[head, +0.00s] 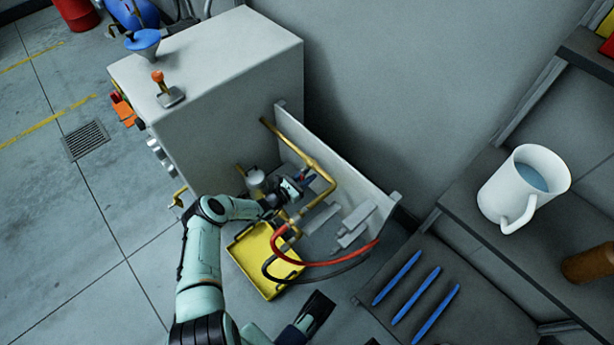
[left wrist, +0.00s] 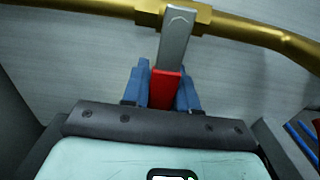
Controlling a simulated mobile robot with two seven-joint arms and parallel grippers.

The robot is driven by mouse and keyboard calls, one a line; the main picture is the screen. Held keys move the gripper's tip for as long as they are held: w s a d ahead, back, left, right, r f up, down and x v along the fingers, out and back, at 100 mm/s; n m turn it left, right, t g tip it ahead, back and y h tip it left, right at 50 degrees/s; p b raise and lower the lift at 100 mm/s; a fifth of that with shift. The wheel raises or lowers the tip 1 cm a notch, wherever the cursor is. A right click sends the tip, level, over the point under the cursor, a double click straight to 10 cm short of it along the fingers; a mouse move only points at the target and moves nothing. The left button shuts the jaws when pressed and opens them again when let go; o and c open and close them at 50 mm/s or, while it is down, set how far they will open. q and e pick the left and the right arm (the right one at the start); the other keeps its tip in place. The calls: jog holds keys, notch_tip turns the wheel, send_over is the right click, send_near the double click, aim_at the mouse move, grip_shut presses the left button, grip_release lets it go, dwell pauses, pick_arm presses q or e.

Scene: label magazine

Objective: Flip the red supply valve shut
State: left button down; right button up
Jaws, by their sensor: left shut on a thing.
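The red supply valve shows in the left wrist view as a flat lever with a red grip (left wrist: 165,90) and a bare grey metal upper part. The lever stands crosswise to the brass pipe (left wrist: 248,28), meeting it at a brass valve body. My left gripper (left wrist: 162,84) has its blue fingers shut on the red grip, one on each side. In the head view my left gripper (head: 301,183) reaches in to the brass pipework and mostly hides the lever. A dark part at the bottom of the head view seems to be my right gripper (head: 308,318); its fingers are unclear.
A yellow tray (head: 248,270) lies below the pipework, with red (head: 330,262) and black hoses beside it. A grey cabinet (head: 220,70) stands at the left. At the right, a shelf holds a white jug (head: 505,190); blue sticks (head: 397,278) lie on a dark surface.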

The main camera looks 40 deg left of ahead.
aim_at(301, 180)
pick_arm(q)
jog(key=shift+f, duration=0.1)
jog(key=c, duration=1)
grip_release()
jog(key=shift+o, duration=0.2)
jog(key=shift+s+a, duration=0.1)
jog(key=shift+s, duration=0.4)
jog(key=s+p, duration=0.1)
jog(key=s, duration=0.2)
jog(key=shift+s+a+p, duration=0.15)
jog(key=shift+a+p, duration=0.05)
jog(key=shift+p, duration=0.1)
jog(key=s, duration=0.3)
jog(key=s+p, duration=0.1)
jog(key=s, duration=0.2)
jog(key=s+p, duration=0.1)
jog(key=s, duration=0.2)
jog(key=shift+s+a, duration=0.1)
jog(key=shift+a, duration=0.25)
pick_arm(e)
jog(key=shift+n+y, duration=0.3)
jog(key=r, duration=0.1)
jog(key=s+a+r, duration=0.1)
jog(key=r, duration=0.1)
jog(key=a+r, duration=0.1)
jog(key=shift+s+a+r, duration=0.15)
jog(key=shift+s+r, duration=0.2)
jog(key=shift+r, duration=0.05)
